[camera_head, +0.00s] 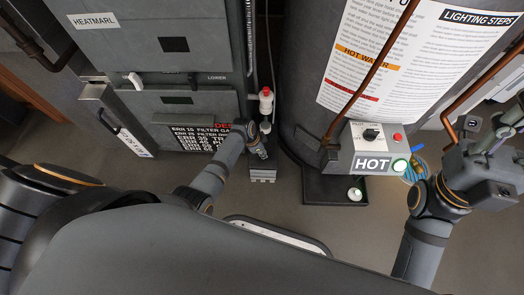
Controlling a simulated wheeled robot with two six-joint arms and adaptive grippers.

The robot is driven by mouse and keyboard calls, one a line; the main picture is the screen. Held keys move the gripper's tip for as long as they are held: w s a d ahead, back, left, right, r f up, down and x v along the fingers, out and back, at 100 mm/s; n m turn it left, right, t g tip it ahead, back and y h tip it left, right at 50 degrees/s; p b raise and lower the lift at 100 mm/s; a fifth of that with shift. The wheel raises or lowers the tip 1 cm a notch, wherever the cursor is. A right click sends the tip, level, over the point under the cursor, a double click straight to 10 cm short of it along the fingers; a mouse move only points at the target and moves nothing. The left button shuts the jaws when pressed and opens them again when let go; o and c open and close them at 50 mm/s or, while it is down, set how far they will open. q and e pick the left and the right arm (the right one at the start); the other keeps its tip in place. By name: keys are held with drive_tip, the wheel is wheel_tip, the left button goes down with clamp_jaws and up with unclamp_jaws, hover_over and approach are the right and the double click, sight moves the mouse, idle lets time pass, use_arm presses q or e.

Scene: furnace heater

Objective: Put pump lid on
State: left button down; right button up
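I cannot make out for certain which thing is the pump lid. A small grey ridged block (262,175) shows low between the furnace and the round tank, just below my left gripper (260,145); it may belong to the pump. The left gripper is small and dark here, and its fingers are hard to make out. A white fitting with red parts (265,100) stands just above it by the pipes. My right gripper (512,118) is at the right edge, right of the tank's control box, with its fingers partly cut off.
The round tank (310,60) carries copper pipes and a control box (368,148) marked HOT. Blue cables (415,168) lie near my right arm. Floor (235,190) shows between.

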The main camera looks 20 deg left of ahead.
use_arm(q)
drive_tip(key=shift+f+b, duration=0.75)
drive_tip(key=shift+f, duration=0.2)
drive_tip(key=shift+r, duration=0.1)
drive_tip(key=c, duration=1.1)
unclamp_jaws()
drive_tip(key=v, duration=1.2)
